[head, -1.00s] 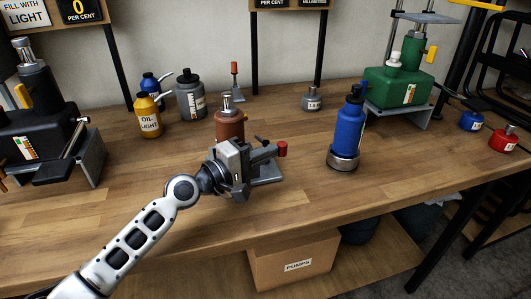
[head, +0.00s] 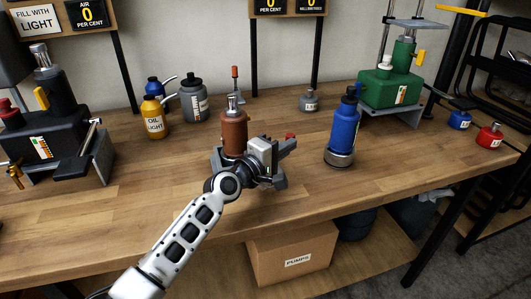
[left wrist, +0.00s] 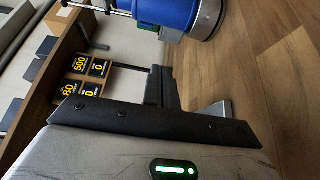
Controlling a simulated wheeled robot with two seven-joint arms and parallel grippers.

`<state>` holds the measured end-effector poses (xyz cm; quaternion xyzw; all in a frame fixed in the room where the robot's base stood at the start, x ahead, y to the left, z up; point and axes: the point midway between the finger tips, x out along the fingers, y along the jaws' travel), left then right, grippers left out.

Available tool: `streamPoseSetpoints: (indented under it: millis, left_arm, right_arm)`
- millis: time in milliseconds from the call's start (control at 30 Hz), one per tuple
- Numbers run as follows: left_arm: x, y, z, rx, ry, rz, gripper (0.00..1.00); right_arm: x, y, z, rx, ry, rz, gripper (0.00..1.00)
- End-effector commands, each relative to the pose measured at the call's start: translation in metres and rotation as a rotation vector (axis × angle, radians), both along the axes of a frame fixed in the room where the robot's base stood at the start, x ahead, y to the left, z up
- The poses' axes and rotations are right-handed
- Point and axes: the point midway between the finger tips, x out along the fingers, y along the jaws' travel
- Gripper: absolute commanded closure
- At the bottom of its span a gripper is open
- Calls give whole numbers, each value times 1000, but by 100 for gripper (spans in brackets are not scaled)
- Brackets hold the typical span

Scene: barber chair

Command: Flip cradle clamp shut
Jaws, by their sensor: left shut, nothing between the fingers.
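The cradle (head: 280,183) is a grey metal stand on the bench. A red-brown cylinder (head: 234,131) with a silver rod on top stands upright at it. The clamp's red knob (head: 290,136) shows just above my left gripper (head: 288,146); the rest of the clamp is hidden behind the gripper, so I cannot tell its angle. My left gripper is shut and empty, pointing right, in front of the cradle and close to the knob; I cannot tell whether it touches. In the left wrist view, the dark fingers (left wrist: 163,88) are together beside a grey metal edge (left wrist: 218,110).
A blue bottle (head: 344,127) stands to the right on a round metal base. Black (head: 45,130) and green (head: 392,88) pump units stand at the bench's two ends. Oil cans (head: 153,118) and a grey can (head: 194,103) are behind. The front bench is clear.

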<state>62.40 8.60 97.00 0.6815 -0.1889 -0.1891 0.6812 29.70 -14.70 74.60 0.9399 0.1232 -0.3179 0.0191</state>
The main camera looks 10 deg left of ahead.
Motion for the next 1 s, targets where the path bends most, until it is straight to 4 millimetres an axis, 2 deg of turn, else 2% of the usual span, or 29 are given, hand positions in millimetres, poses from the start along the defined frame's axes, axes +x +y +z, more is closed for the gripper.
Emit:
streamPoseSetpoints:
  millis: [500, 1000]
  left_arm:
    - [27, -13, -1, -1, 0, 1, 100]
    - [28, -13, 0, 0, 0, 1, 100]
  right_arm:
    - [5, 1, -5, 5, -20, 11, 42]
    - [5, 3, -3, 13, -21, 8, 42]
